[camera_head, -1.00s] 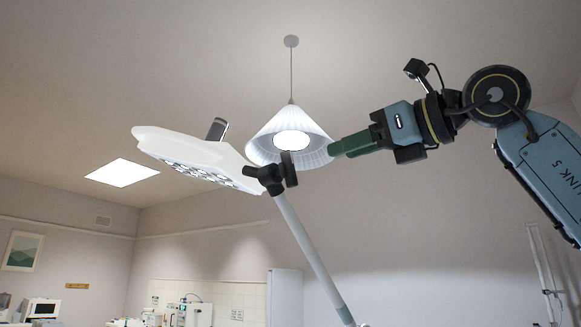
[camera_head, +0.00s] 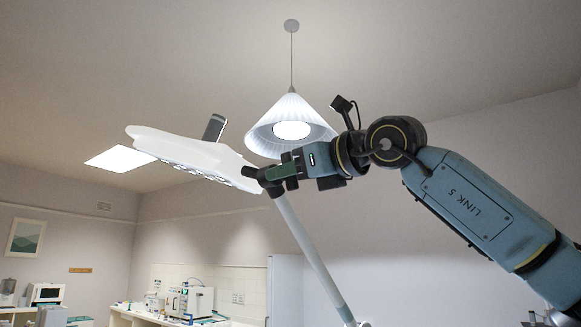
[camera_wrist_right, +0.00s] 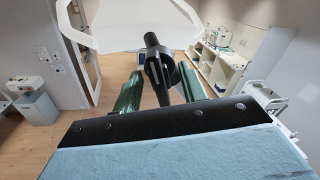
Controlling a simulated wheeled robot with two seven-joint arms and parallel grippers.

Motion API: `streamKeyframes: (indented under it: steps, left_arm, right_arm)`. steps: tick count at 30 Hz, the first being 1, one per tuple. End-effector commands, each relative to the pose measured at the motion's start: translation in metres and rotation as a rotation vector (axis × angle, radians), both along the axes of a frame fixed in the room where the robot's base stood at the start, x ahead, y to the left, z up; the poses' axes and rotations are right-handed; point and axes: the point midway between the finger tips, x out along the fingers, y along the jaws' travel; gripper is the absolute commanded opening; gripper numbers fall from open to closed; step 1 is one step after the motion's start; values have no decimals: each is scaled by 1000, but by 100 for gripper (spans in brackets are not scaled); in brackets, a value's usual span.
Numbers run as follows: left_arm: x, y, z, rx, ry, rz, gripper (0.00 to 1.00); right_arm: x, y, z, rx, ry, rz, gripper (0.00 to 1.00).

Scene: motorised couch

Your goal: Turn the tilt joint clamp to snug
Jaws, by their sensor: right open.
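A white lamp head (camera_head: 190,152) with a dark handle (camera_head: 214,128) hangs tilted at the top of a grey pole (camera_head: 305,245). The black tilt joint clamp (camera_head: 268,177) sits where the head meets the pole; in the right wrist view the black clamp (camera_wrist_right: 157,62) stands upright at centre. In the right wrist view the open gripper (camera_wrist_right: 160,92) has one green finger on each side of the clamp. Contact cannot be told. My left gripper is not in view.
A white pendant lamp (camera_head: 290,120) hangs behind the clamp, close above my right gripper in the picture. A counter with lab equipment (camera_head: 190,300) stands far back. The right wrist view shows open wooden floor (camera_wrist_right: 110,105) below.

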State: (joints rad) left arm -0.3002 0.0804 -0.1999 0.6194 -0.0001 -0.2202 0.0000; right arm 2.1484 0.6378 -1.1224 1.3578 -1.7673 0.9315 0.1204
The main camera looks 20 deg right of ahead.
Motion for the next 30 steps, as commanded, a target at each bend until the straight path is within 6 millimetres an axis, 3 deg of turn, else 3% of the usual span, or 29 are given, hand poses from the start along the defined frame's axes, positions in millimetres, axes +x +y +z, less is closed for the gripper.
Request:
streamKeyframes:
  steps: [5,15,30]
  left_arm:
    - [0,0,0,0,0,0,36]
    - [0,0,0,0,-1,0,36]
    - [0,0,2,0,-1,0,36]
  right_arm:
    - [0,0,0,0,0,0,42]
    - [0,0,0,0,0,0,0]
    - [0,0,0,-121,-71,1,0]
